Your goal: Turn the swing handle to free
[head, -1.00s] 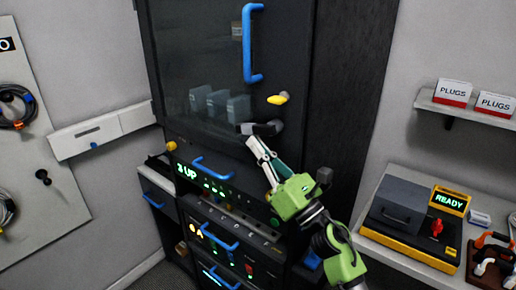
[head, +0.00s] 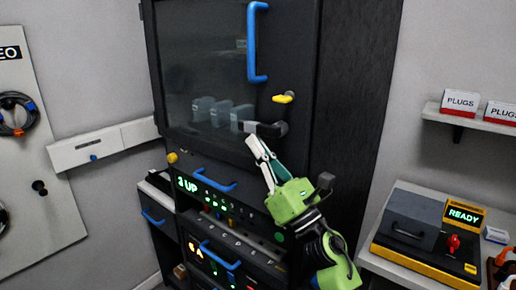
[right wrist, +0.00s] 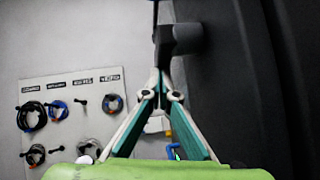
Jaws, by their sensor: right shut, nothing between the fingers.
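The swing handle (head: 265,129) is a dark grey lever on the right side of the dark cabinet door, below a yellow turn-piece (head: 284,97). It lies nearly level, with its free end pointing left. My right gripper (head: 252,142) has its teal and white fingers closed and empty. The fingertips are just below the handle's free end; whether they touch it I cannot tell. In the right wrist view the closed fingertips (right wrist: 161,78) meet below the dark handle (right wrist: 186,39). My left gripper is not in view.
The cabinet's glass door (head: 205,80) has a tall blue handle (head: 252,45). Lit panels and drawers with blue handles (head: 216,184) are below. A shelf with plug boxes (head: 460,101) and a bench with a READY machine (head: 420,245) are right.

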